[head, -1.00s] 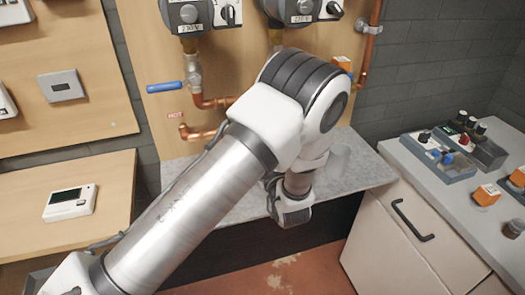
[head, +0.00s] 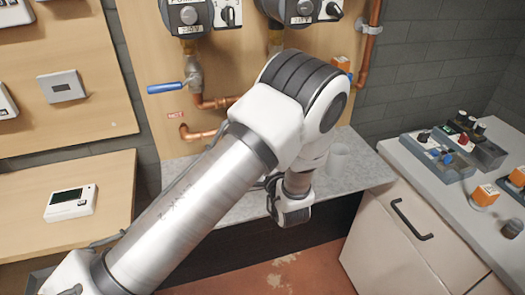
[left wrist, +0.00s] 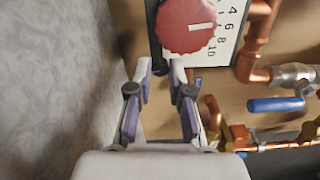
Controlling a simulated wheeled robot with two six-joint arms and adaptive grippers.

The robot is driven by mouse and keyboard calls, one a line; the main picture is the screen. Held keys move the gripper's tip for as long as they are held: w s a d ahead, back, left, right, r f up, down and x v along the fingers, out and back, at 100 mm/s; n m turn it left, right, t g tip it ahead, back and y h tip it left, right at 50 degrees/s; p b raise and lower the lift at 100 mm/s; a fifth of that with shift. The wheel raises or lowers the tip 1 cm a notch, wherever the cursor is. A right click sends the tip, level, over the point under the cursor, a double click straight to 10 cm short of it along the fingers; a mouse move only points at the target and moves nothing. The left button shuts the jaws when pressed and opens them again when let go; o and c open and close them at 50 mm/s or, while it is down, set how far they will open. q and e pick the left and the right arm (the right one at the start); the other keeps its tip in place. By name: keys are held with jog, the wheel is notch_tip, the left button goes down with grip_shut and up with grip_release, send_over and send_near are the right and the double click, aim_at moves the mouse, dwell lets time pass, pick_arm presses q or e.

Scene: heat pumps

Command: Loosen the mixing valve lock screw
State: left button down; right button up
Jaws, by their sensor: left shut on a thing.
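In the left wrist view a round red knob (left wrist: 187,25) with a white mark sits at the top, in front of a white scale plate (left wrist: 228,32) with numbers. My left gripper (left wrist: 161,72) is just below the knob, its two fingers closed in on a small thing. A narrow dark strip (left wrist: 154,40) shows at the fingertips, left of the knob. I cannot make out the lock screw itself. In the head view my left arm covers the knob, and the gripper's fingers are hidden. My right gripper is in neither view.
Copper pipes (head: 205,133) and a blue-handled valve (head: 166,87) are on the wooden board. A grey stone ledge (head: 232,206) runs below it. At the right a counter (head: 452,192) bears trays of small parts. A white device (head: 71,203) is at the left.

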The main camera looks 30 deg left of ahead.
pick_arm(q)
jog(key=shift+w+r+n, duration=0.1)
jog(key=shift+r+n, duration=0.1)
jog(key=shift+n, duration=0.2)
jog(key=c, duration=1.2)
grip_release()
jog(key=shift+o, duration=0.6)
jog(key=shift+a+f, duration=0.1)
jog(key=shift+f, duration=0.05)
